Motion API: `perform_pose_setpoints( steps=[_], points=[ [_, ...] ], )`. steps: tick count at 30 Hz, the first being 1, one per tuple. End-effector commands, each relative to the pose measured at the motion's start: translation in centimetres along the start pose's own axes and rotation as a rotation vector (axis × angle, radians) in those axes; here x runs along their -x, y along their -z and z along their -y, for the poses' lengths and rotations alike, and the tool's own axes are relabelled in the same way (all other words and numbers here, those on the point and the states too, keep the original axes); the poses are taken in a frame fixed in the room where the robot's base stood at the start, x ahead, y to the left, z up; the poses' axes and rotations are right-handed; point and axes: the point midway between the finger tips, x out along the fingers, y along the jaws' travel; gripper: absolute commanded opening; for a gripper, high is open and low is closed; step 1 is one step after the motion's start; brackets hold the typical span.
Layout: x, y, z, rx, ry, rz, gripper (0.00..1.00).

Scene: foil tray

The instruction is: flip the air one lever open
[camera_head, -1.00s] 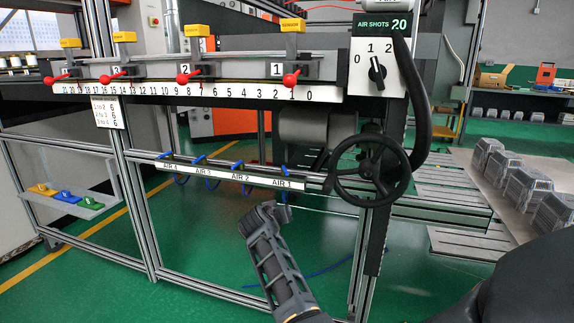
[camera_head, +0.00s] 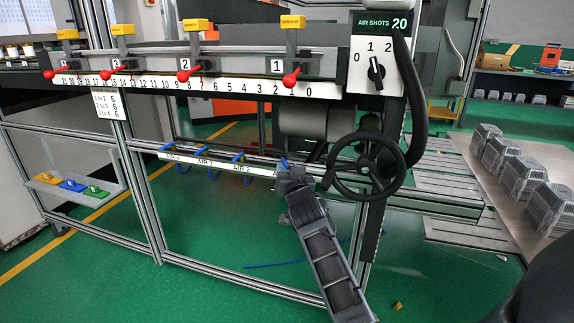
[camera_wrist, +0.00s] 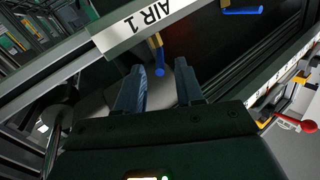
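The air one lever is a small blue handle on a brass valve; in the wrist view its blue end (camera_wrist: 160,72) shows between and just beyond my fingertips, not clasped. In the head view the lever (camera_head: 284,162) sticks up just above my gripper. My gripper (camera_wrist: 159,68) is open, with one finger on each side of the lever. In the head view my gripper (camera_head: 290,176) is at the right end of the air rail and covers most of the AIR 1 label. Whether a finger touches the lever is unclear.
The AIR 2 lever (camera_wrist: 243,10) is off to the right in the wrist view. A black handwheel (camera_head: 365,168) stands close to the right of my gripper. Red-knobbed levers (camera_head: 291,78) sit on the numbered scale above. Open floor lies below the rail.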

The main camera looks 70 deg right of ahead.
Motion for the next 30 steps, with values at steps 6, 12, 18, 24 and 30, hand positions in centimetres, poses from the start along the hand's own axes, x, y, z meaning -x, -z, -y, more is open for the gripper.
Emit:
perform_pose_setpoints(
  steps=[6, 12, 18, 24, 30],
  points=[
    [-1.8, 0.0, 0.0, 0.0, -0.001, 0.001, 0.37],
    [-2.0, 0.0, 0.0, 0.001, 0.0, 0.0, 0.37],
    [-2.0, -0.1, 0.0, 0.001, 0.0, 0.001, 0.26],
    [-2.0, -0.1, 0.0, 0.001, 0.0, 0.001, 0.07],
    [-2.0, -0.1, 0.0, 0.002, 0.0, 0.001, 0.0]
  ],
)
